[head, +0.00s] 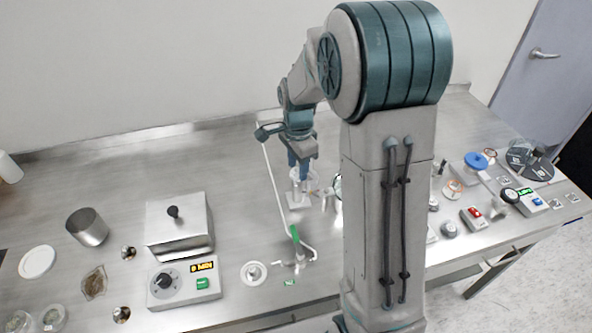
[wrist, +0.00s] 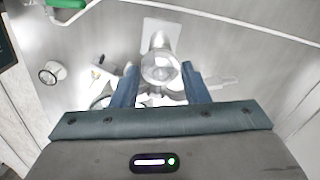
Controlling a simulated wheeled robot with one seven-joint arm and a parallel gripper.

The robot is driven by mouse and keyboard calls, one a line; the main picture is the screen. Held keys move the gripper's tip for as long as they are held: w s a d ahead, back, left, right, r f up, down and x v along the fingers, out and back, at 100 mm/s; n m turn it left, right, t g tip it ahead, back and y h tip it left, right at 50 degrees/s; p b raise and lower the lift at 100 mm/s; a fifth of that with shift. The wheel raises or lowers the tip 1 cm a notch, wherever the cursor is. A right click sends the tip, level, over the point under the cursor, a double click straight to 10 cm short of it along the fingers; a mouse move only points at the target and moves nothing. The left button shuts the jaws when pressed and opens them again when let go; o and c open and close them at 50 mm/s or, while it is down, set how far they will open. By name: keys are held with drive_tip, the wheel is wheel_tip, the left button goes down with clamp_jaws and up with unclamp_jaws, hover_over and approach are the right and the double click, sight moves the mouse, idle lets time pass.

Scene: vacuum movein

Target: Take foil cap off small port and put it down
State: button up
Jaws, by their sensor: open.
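My gripper (head: 303,158) points down over a clear glass vessel (head: 302,186) on a pale square base near the middle of the bench. In the wrist view the two blue fingers of my gripper (wrist: 160,72) are apart. The round, shiny top of the vessel (wrist: 160,66) shows between and just beyond the fingertips. I cannot tell if the fingers touch anything. A small port and a foil cap cannot be made out clearly; shiny grey parts (wrist: 172,96) lie low between the fingers, partly hidden by the gripper body.
A lidded metal box (head: 178,222), a control unit (head: 184,283) and a steel beaker (head: 87,227) stand further left. Small devices and a blue disc (head: 476,160) lie right. Bare bench lies behind the metal box.

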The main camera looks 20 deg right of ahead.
sight(297, 168)
clamp_jaws()
idle(0.3)
drive_tip(key=shift+r, duration=0.55)
wheel_tip(297, 168, up, 3)
drive_tip(key=shift+f+b, duration=0.15)
drive_tip(key=shift+b, duration=0.35)
drive_tip(key=s+d+r, duration=0.6)
drive_tip(key=d+r, duration=0.4)
drive_tip(key=shift+r+p, duration=0.15)
drive_tip(key=shift+p, duration=0.15)
